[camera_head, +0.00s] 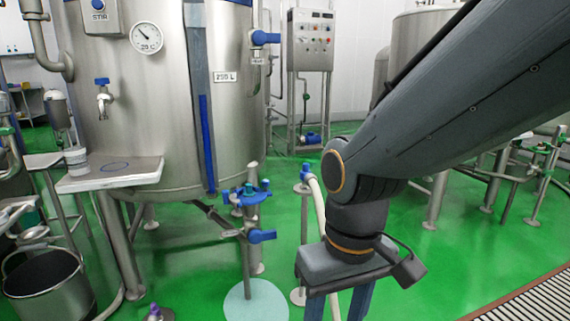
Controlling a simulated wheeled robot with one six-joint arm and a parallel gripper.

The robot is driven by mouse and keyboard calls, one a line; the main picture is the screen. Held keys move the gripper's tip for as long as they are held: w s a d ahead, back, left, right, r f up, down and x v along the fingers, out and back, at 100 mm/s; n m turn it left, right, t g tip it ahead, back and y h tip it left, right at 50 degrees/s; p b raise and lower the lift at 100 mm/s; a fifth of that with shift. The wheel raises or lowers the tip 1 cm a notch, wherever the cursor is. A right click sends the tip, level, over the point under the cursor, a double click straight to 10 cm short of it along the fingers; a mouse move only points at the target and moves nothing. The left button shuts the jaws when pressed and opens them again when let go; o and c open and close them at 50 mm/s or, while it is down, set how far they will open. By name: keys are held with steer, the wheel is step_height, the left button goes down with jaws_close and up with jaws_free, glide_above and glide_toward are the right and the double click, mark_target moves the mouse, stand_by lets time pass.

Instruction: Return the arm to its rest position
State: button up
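My arm (470,100) comes in from the upper right and bends down at its wrist in the right middle of the head view. My gripper (338,306) hangs below the wrist and points down, in front of the green floor. Its two blue fingers stand apart, with floor and a pale hose visible in the gap. I see nothing held between them, but the fingertips are cut off by the bottom edge. A small camera-like part sits beside the wrist.
A steel tank (150,130) with a gauge (146,38) and tap (103,98) fills the left. A shelf (110,176) holds a white cup (75,160). A blue-handled valve stand (246,200) is left of my gripper. A bucket (45,288) stands lower left. A floor grate (530,303) is lower right.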

steer(key=d+r+m+p, duration=0.4)
steer(key=d+r+p, duration=0.7)
steer(key=p, duration=1)
steer(key=shift+s+d+r+h, duration=0.2)
steer(key=shift+d+r+h, duration=0.15)
steer(key=shift+r, duration=1.4)
